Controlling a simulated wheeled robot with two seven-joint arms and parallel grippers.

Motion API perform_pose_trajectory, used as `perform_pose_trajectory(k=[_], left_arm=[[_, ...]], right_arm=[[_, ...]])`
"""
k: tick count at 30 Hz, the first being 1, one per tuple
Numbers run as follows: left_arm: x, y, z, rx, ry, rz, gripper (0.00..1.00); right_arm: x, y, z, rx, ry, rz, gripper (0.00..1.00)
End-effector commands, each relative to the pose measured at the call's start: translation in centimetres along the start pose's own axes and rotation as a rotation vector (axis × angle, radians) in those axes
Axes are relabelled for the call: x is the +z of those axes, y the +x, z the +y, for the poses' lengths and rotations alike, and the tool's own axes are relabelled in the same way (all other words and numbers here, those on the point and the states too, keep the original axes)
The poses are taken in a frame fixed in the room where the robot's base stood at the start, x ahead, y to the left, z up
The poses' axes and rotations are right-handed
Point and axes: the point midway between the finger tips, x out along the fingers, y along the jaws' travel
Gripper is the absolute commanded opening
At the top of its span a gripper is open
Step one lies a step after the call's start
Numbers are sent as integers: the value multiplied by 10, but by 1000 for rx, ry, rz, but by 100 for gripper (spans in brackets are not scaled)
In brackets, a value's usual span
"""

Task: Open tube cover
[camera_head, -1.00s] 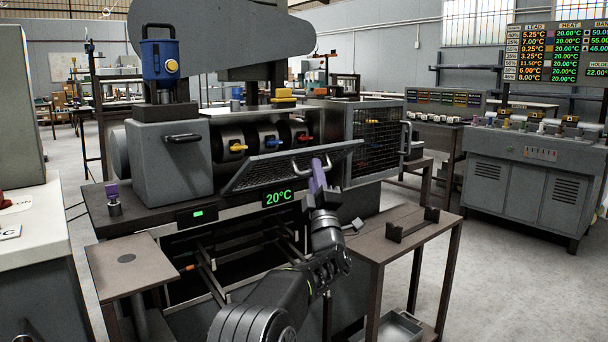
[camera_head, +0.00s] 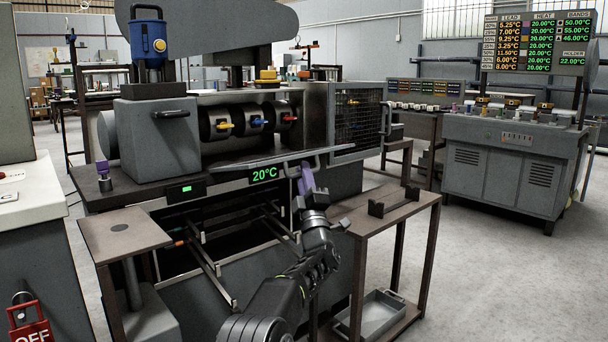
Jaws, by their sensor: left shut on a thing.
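The tube cover (camera_head: 270,158) is a long grey panel hinged at the front of the machine. It lies folded down, almost edge-on to me and nearly level. Its handle (camera_head: 284,169) sits at the front edge. My left gripper (camera_head: 304,176), with purple fingers, is shut on this handle; the exact contact is small and partly hidden. Behind the cover the tube (camera_head: 250,121) lies exposed, with dark bands carrying yellow, blue and red knobs. My right gripper is not in view.
A mesh guard (camera_head: 356,121) stands right of the tube, and a grey block (camera_head: 155,145) stands left. A 20°C display (camera_head: 264,175) is below the cover. A brown side table (camera_head: 400,213) with a dark bracket stands to the right, a small stand (camera_head: 125,245) to the left.

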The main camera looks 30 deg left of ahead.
Motion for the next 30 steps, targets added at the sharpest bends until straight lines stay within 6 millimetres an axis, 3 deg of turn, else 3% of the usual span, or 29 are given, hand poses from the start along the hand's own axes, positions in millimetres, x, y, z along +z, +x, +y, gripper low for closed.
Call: perform_pose_trajectory(k=[3, 4, 11, 24, 30], left_arm=[[-1, 0, -4, -7, 5, -1, 0], [-1, 0, -4, -7, 5, -1, 14], [-1, 0, -3, -4, 2, 0, 33], [0, -1, 0, -1, 0, 0, 34], [0, -13, -1, -3, 0, -1, 34]], right_arm=[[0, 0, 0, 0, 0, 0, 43], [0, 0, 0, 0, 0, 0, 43], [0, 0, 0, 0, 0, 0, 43], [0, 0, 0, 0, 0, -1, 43], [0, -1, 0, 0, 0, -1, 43]])
